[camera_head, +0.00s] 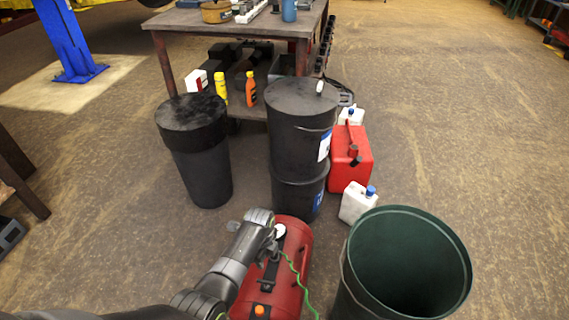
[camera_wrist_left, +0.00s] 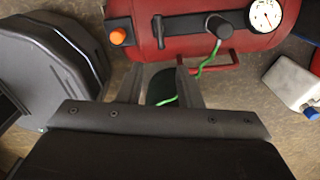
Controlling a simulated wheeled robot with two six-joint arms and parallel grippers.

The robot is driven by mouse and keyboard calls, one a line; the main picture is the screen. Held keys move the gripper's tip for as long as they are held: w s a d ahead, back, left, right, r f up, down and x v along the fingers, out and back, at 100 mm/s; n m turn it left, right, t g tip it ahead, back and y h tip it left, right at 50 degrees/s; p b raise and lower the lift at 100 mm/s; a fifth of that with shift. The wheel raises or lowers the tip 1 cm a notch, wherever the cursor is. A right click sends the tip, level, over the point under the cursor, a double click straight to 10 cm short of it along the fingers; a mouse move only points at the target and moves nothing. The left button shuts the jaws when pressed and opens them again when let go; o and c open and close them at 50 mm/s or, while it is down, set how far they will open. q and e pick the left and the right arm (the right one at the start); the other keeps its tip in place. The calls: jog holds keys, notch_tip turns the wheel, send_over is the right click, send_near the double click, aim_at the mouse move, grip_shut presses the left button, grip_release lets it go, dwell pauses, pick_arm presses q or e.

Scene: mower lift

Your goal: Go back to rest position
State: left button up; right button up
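My left arm comes in from the bottom left in the head view. Its gripper (camera_head: 266,224) is over or beside the red air tank (camera_head: 283,265); how near it is to the tank is hard to tell. In the left wrist view the two fingers (camera_wrist_left: 159,76) are apart, with no object clearly held between them. The tank (camera_wrist_left: 200,35) lies just past the fingertips there, with a black handle, an orange knob and a white gauge. A green hose (camera_wrist_left: 206,60) passes near the right finger and down between the fingers. My right gripper is not in view.
A large dark green bin (camera_head: 352,296) stands right of the tank. Black drums (camera_head: 300,130) and a black bin (camera_head: 200,165) stand ahead, before a workbench (camera_head: 230,30). A red canister (camera_head: 350,158) and white jug (camera_head: 357,203) stand close by. Open floor lies to the right.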

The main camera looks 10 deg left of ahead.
pick_arm(q)
jog(key=s+a+f+n+p, duration=0.25)
jog(key=s+f+n, duration=0.2)
jog(key=s, duration=0.25)
jog(key=s+a+f+n+p, duration=0.1)
jog(key=s+a+f+n, duration=0.3)
jog(key=s, duration=0.3)
jog(key=s+a+f+n+p, duration=0.1)
jog(key=s+a+f+n, duration=0.2)
jog(key=s+f, duration=0.3)
jog(key=s+a+n+p, duration=0.1)
jog(key=s+a+n, duration=0.2)
jog(key=s, duration=0.9)
jog(key=s+a+f+n+t+y+p, duration=0.1)
jog(key=s+a+n+p, duration=0.1)
jog(key=s+n, duration=0.5)
jog(key=s+a, duration=0.1)
jog(key=s, duration=0.4)
jog(key=shift+s, duration=0.15)
